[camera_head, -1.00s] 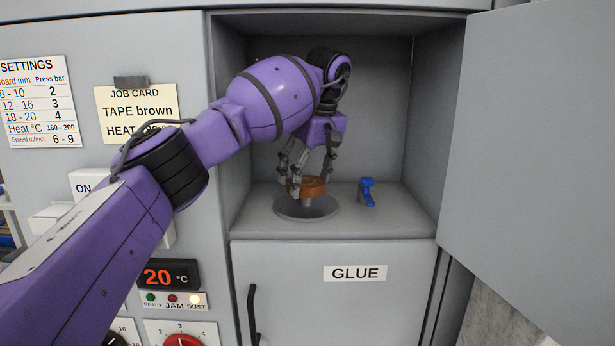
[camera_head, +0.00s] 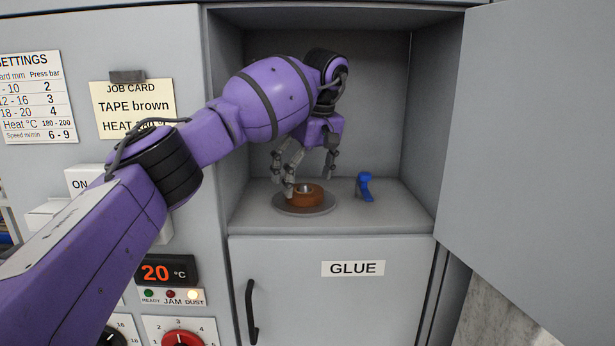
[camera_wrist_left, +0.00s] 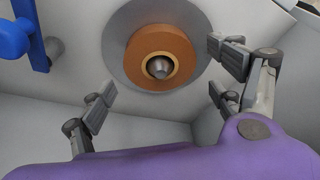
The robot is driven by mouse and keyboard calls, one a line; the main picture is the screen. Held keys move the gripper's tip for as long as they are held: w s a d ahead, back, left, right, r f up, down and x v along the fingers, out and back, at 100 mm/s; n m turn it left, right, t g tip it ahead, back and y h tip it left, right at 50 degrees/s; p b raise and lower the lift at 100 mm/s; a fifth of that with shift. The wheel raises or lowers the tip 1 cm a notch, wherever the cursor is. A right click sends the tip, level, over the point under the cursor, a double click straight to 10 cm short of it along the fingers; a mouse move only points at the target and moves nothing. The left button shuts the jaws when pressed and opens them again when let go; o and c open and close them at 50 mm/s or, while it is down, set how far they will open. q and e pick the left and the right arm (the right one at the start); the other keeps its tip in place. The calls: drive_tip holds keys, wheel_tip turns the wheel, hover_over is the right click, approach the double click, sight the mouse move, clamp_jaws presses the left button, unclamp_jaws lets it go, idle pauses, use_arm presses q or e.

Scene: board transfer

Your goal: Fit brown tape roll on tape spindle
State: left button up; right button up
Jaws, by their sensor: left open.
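The brown tape roll (camera_head: 308,197) lies low over the grey round plate (camera_head: 286,208) in the cabinet recess. In the left wrist view the roll (camera_wrist_left: 138,54) encircles the metal spindle (camera_wrist_left: 159,67), whose tip shows in its hole. The plate (camera_wrist_left: 115,58) shows around the roll there. My left gripper (camera_head: 309,178) is open above the roll, and its fingers are spread and apart from it. The fingers also show in the left wrist view (camera_wrist_left: 165,90), on either side just below the roll. My right gripper is not in view.
A blue lever (camera_head: 365,186) stands right of the plate and also shows at the left of the wrist view (camera_wrist_left: 14,38). The recess has walls on both sides. An open grey door (camera_head: 535,130) stands at the right. A job card (camera_head: 133,110) reads TAPE brown.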

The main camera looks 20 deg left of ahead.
use_arm(q)
drive_tip(key=w+b+v, duration=0.1)
drive_tip(key=v, duration=0.5)
drive_tip(key=s+d, duration=0.8)
drive_tip(key=d, duration=0.1)
drive_tip(key=shift+s+p, duration=0.3)
drive_tip(key=shift+p, duration=0.05)
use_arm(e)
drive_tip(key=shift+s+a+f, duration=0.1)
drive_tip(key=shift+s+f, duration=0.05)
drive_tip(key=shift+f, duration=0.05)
use_arm(q)
drive_tip(key=shift+r, duration=0.15)
